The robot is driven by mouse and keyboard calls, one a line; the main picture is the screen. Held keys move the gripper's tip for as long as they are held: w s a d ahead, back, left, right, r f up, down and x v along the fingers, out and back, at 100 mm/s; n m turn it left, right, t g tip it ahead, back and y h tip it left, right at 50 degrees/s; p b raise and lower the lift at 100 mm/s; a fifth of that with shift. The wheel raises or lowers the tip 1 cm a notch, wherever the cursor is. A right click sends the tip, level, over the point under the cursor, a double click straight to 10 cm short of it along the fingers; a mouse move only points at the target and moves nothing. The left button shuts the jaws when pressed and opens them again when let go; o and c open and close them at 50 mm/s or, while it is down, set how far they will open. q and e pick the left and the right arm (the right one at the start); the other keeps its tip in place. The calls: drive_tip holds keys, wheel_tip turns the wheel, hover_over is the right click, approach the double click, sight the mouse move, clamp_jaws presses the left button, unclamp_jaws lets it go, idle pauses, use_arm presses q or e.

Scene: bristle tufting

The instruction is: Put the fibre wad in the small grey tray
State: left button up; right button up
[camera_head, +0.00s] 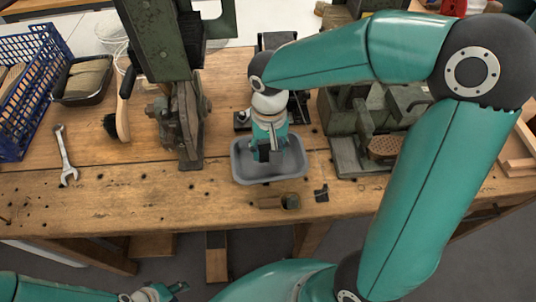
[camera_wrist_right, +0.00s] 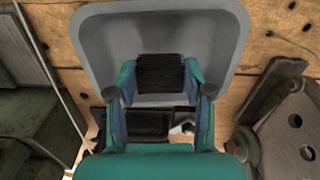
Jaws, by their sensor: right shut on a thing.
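The small grey tray (camera_head: 240,172) lies on the wooden bench near its front edge; it also shows in the right wrist view (camera_wrist_right: 95,45). My right gripper (camera_head: 268,152) points down over the tray. In the right wrist view my right gripper (camera_wrist_right: 160,85) is shut on the dark, ribbed fibre wad (camera_wrist_right: 160,70), which sits between its two fingertips. The wad appears over the tray; its height above the tray floor is hard to judge. My left gripper (camera_head: 174,290) is low at the bottom left, away from the bench, too small to read its opening.
A dark green machine (camera_head: 186,125) stands left of the tray and another (camera_head: 350,150) to its right. A brush (camera_head: 123,115), a wrench (camera_head: 65,155) and a blue crate (camera_head: 30,85) are at left. Small pieces (camera_head: 290,201) lie in front of the tray.

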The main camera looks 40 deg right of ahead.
drive_tip(key=shift+f, duration=1.35)
drive_tip(key=o, duration=0.9)
drive_tip(key=shift+f, duration=0.1)
drive_tip(key=shift+r, duration=0.4)
wheel_tip(320, 180, up, 12)
drive_tip(key=p, duration=0.1)
drive_tip(key=shift+f, duration=0.25)
